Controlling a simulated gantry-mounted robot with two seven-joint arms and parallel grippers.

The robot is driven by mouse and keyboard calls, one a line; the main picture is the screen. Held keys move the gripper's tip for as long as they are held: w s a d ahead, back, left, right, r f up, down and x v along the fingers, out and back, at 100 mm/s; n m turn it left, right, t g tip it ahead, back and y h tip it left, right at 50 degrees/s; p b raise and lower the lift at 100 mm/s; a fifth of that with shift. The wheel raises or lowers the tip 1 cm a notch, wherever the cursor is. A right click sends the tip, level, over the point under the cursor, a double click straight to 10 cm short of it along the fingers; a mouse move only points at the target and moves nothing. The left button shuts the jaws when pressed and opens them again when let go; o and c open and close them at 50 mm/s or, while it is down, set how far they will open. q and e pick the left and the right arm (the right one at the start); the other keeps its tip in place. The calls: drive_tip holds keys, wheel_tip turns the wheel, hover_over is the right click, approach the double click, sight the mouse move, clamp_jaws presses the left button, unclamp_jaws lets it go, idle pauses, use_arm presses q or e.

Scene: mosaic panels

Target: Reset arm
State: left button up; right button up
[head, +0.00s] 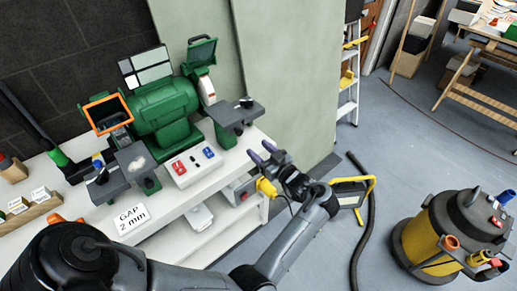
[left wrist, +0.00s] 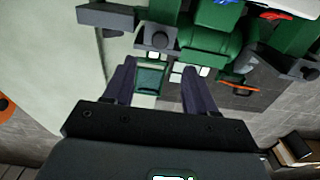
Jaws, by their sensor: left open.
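My left gripper (head: 263,152) is open and empty, its two dark purple fingers apart. In the head view it hangs at the right end of the white bench, in front of the green bench grinder (head: 166,112). My dark arm reaches up to it from the lower left. In the left wrist view both fingers (left wrist: 158,68) stand apart with nothing between them, and the green grinder (left wrist: 212,48) shows beyond them. My right gripper is not in view.
The white bench (head: 178,208) carries a switch box (head: 194,165) and a "GAP 2 mm" card (head: 131,217). A yellow plug (head: 266,187) is near my gripper. A yellow vacuum (head: 424,240), its black hose (head: 360,235) and a stepladder (head: 349,80) stand right. Grey floor between is partly clear.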

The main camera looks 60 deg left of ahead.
use_arm(q)
wheel_tip(320, 180, down, 4)
drive_tip(key=w+a+m+t+h, duration=0.25)
drive_tip(key=m+t+h, duration=0.2)
drive_tip(key=t, duration=0.45)
drive_tip(key=s+d+f+m+t+h+p, duration=0.25)
drive_tip(key=d+m+h, duration=0.55)
drive_tip(key=d, duration=0.5)
drive_tip(key=s+d+f+m+g+h, duration=0.2)
drive_tip(key=s+d+m+g+h, duration=0.15)
drive_tip(key=s+d, duration=0.5)
drive_tip(key=s+d+f+m+g+h, duration=0.2)
drive_tip(key=s+d+m, duration=0.35)
drive_tip(key=s, duration=0.55)
wheel_tip(320, 180, up, 38)
drive_tip(key=s+d+p, duration=0.1)
drive_tip(key=p, duration=3.6)
drive_tip(key=shift+s+r+g+p, duration=0.2)
drive_tip(key=shift+s+g+p, duration=0.05)
drive_tip(key=shift+g+p, duration=0.15)
